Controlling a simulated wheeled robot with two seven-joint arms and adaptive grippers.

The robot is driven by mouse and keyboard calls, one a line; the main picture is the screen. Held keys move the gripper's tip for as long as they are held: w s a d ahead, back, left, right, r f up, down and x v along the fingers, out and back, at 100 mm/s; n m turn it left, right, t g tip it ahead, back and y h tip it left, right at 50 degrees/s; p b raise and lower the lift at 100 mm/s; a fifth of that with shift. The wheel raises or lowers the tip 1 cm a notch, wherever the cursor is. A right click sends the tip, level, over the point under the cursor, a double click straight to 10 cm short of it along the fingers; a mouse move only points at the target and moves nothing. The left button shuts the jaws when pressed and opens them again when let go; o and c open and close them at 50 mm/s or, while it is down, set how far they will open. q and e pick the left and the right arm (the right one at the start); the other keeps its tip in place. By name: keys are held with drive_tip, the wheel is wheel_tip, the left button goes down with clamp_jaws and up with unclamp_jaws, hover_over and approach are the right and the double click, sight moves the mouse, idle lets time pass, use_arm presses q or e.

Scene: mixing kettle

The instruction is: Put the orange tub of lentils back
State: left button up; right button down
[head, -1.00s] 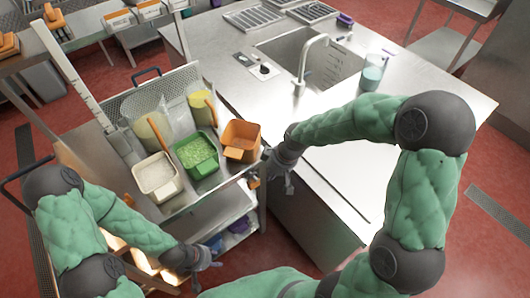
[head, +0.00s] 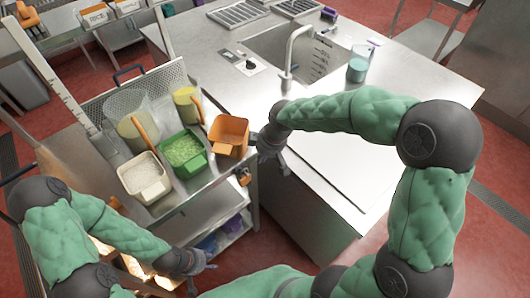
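The orange tub (head: 229,136) stands upright at the right end of the cart's top tray, with brownish contents low inside it. My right gripper (head: 270,158) is at the tray's right edge, just right of the tub. Its fingers are small and partly hidden here, so I cannot tell if they touch the tub or how far they are open. My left gripper (head: 202,266) is low in front of the cart, below the tray and away from the tubs. Its fingers are too small to read.
A green tub (head: 184,154) and a white tub (head: 145,178) stand left of the orange tub. Yellowish containers (head: 186,106) stand behind them. The steel counter (head: 330,165) with sink and tap (head: 289,62) lies to the right; its near part is clear.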

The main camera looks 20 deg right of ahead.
sight(240, 150)
drive_tip(key=w+a+f, duration=0.1)
drive_tip(key=w+a+f+b, duration=0.1)
drive_tip(key=shift+w+a+f, duration=0.15)
drive_tip(key=shift+w+f, duration=0.1)
drive_tip(key=shift+w, duration=0.15)
drive_tip(key=shift+w+a+b, duration=0.3)
drive_tip(key=shift+w+b, duration=0.05)
drive_tip(key=shift+w, duration=0.05)
drive_tip(key=shift+r, duration=0.1)
drive_tip(key=shift+w+a, duration=0.1)
drive_tip(key=shift+w+a, duration=0.25)
drive_tip(key=shift+w+a+p, duration=0.9)
drive_tip(key=shift+w+a, duration=0.15)
drive_tip(key=shift+w, duration=0.3)
drive_tip(key=shift+s+d, duration=0.1)
